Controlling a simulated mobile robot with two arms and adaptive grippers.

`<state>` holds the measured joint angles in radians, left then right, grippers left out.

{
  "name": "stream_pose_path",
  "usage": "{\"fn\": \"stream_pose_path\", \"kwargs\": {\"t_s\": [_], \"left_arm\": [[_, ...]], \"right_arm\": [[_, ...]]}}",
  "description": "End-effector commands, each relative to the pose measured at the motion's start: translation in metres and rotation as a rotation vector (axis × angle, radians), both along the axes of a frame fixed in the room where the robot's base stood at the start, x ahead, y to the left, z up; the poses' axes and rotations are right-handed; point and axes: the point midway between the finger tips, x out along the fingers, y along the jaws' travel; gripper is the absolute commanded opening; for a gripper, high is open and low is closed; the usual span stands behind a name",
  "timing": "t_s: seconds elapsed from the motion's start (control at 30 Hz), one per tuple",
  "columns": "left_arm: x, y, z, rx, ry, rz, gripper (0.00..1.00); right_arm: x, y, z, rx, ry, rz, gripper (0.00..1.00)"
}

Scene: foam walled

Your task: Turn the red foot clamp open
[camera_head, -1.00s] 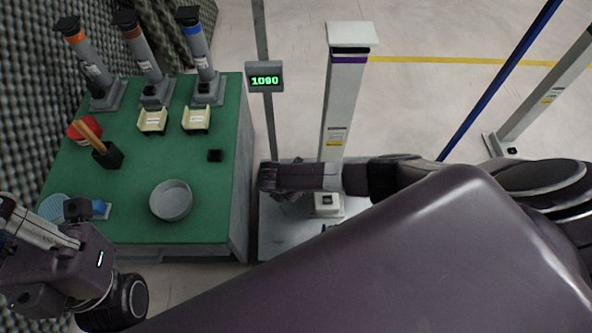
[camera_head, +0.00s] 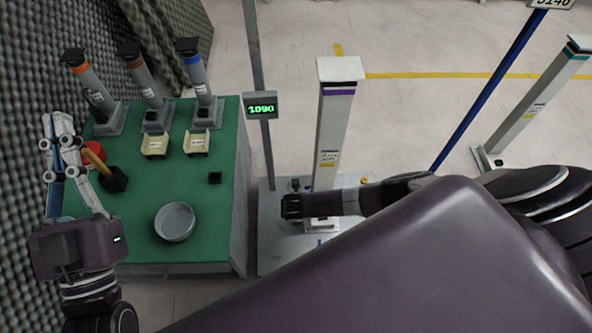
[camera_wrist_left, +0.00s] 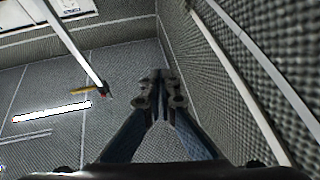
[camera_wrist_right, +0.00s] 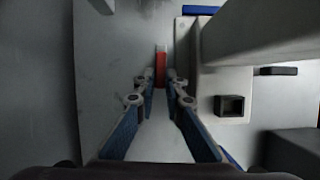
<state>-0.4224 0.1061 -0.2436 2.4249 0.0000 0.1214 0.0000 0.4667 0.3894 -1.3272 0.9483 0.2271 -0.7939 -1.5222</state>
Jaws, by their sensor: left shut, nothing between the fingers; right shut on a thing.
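The red foot clamp (camera_wrist_right: 161,67) shows in the right wrist view as a small red bar beside the pale foot of a post. My right gripper (camera_wrist_right: 161,82) is shut on it, one fingertip on each side. In the head view the right wrist (camera_head: 293,206) is over the grey plate, just left of the post's foot; its fingers and the clamp are hidden there. My left gripper (camera_head: 60,122) is raised at the left, over the green table's edge, fingers pointing up. In the left wrist view its fingertips (camera_wrist_left: 160,76) are together and empty.
The white post with a purple band (camera_head: 330,140) stands on the grey plate (camera_head: 275,245), near a display reading 1090 (camera_head: 261,105). The green table (camera_head: 200,248) holds a grey bowl (camera_head: 174,222), trays and several dispensers. A foam wall (camera_head: 22,140) is close on the left.

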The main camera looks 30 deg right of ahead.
Motion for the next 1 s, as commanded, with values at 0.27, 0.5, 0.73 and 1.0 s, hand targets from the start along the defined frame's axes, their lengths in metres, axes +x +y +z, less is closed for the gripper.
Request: {"fn": "stream_pose_path", "kwargs": {"t_s": [0.27,0.5,0.73,1.0], "left_arm": [[0.009,0.000,-0.016,0.024,0.085,0.005,0.00],[0.010,0.000,-0.019,0.027,0.095,0.005,0.00],[0.010,0.000,-0.019,0.027,0.095,0.005,0.00],[0.010,-0.001,-0.019,0.027,0.094,0.005,0.00]], "right_arm": [[-0.004,0.002,-0.001,0.005,0.004,0.066,0.00],[-0.004,0.002,-0.002,0.005,0.005,0.077,0.00],[-0.004,0.002,-0.002,0.005,0.006,0.075,0.13],[-0.002,0.000,-0.001,0.002,0.003,0.073,0.28]]}}
